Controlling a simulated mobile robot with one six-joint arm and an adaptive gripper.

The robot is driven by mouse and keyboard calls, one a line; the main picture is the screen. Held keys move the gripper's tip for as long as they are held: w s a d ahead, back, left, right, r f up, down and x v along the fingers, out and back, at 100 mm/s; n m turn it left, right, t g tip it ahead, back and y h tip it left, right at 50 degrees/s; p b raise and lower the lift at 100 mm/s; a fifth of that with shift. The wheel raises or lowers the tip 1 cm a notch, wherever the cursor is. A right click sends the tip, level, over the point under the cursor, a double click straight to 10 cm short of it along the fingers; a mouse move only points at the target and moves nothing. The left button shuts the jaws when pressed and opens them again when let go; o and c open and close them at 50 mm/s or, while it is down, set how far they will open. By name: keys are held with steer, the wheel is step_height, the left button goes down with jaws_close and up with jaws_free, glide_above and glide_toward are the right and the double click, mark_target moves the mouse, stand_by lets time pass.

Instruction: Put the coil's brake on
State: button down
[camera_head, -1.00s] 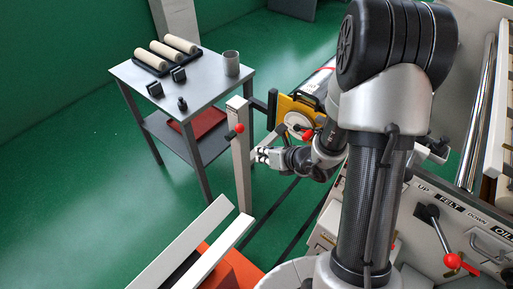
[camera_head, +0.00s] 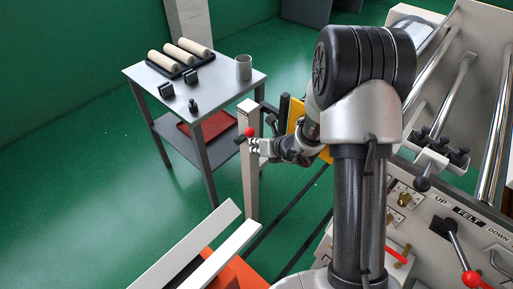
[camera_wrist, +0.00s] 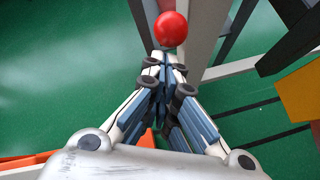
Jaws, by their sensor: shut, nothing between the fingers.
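A red ball knob (camera_head: 250,132) on a short dark lever (camera_head: 240,140) sits near the top of a pale upright post (camera_head: 250,180). My gripper (camera_head: 257,146) is beside the knob, just below and right of it in the head view. In the wrist view the red knob (camera_wrist: 171,29) stands just beyond my shut, empty fingertips (camera_wrist: 166,75). I cannot tell whether they touch it. A yellow plate (camera_head: 296,113) shows behind my arm, and its edge shows in the wrist view (camera_wrist: 301,97). The coil is hidden behind my arm.
A grey table (camera_head: 215,84) behind the post carries rollers (camera_head: 181,52), a cup (camera_head: 244,68) and small dark blocks. Pale rails and an orange surface (camera_head: 232,274) lie in front. A machine panel with a red-knobbed lever (camera_head: 471,279) stands at right.

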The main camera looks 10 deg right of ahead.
mark_target(247, 131)
steer(key=shift+r, duration=0.1)
steer(key=shift+w+a+r+g+p, duration=0.2)
steer(key=shift+r+g+p, duration=0.15)
steer(key=shift+p, duration=0.8)
steer(key=shift+w+r+h+p, duration=0.15)
steer(key=shift+r+h+p, duration=0.15)
steer(key=shift+p, duration=0.3)
steer(key=r+g+p, duration=0.1)
steer(key=p, duration=0.1)
steer(key=w+a+r+h+p, duration=0.1)
steer(key=p, duration=0.2)
steer(key=shift+w+a+g, duration=0.1)
steer(key=shift+w+g, duration=0.15)
steer(key=shift+g, duration=0.1)
steer(key=shift+w+a+r+p, duration=0.25)
steer(key=shift+w+p, duration=0.15)
steer(key=shift+p, duration=0.6)
steer(key=w+a+r+p, duration=0.1)
steer(key=w+a+p, duration=0.5)
steer(key=w+p, duration=0.3)
steer(key=shift+w+a+r+p, duration=0.2)
steer(key=shift+w+p, duration=0.1)
steer(key=shift+p, duration=0.65)
steer(key=shift+f, duration=0.1)
